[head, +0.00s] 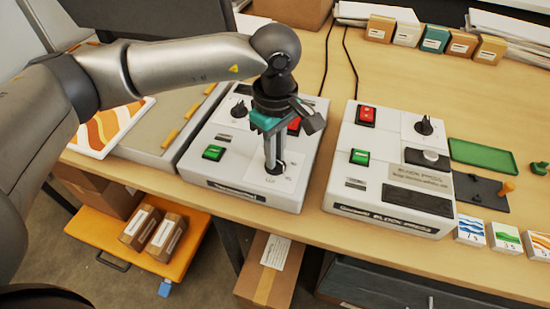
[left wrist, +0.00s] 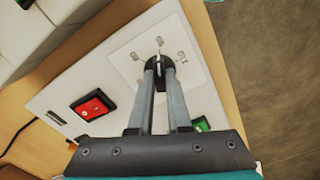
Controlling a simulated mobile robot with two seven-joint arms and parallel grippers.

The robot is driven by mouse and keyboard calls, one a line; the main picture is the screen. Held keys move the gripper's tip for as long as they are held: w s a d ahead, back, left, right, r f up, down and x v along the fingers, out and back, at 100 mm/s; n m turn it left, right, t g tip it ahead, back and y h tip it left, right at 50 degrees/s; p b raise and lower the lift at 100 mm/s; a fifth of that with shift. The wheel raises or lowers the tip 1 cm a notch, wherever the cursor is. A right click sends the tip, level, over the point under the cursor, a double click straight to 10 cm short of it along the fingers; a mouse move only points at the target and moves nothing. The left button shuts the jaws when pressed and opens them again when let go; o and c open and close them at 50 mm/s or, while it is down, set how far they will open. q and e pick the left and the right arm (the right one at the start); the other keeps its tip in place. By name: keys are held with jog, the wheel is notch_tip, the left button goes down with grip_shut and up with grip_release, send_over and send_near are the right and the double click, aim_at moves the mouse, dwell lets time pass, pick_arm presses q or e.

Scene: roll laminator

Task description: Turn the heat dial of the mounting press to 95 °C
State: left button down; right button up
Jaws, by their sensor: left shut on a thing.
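My left gripper (head: 272,160) reaches down over the left white press (head: 225,172) in the head view. Its fingers are closed around a small dark dial (left wrist: 160,64) on a white marked plate (left wrist: 186,68). In the left wrist view the fingertips (left wrist: 158,70) are on both sides of the dial. A light line shows on the dial, but its exact reading cannot be told. The small marks around it are too blurred to read. The name label on the front edge is not legible. My right gripper is not in view.
A red switch (left wrist: 92,105) and a green switch (head: 213,153) sit near the dial. A second dial (head: 238,108) is farther back. A similar white block press (head: 385,215) stands to the right, with a gap between. A sheet bed (head: 165,125) adjoins on the left.

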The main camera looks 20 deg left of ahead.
pick_arm(q)
jog(key=shift+d+m+b, duration=0.1)
jog(key=shift+m+b, duration=0.2)
jog(key=shift+m, duration=0.1)
jog(key=c, duration=0.9)
grip_release()
jog(key=shift+o, duration=0.2)
notch_tip(320, 180, up, 15)
jog(key=shift+r+p, duration=0.15)
jog(key=shift+p, duration=0.3)
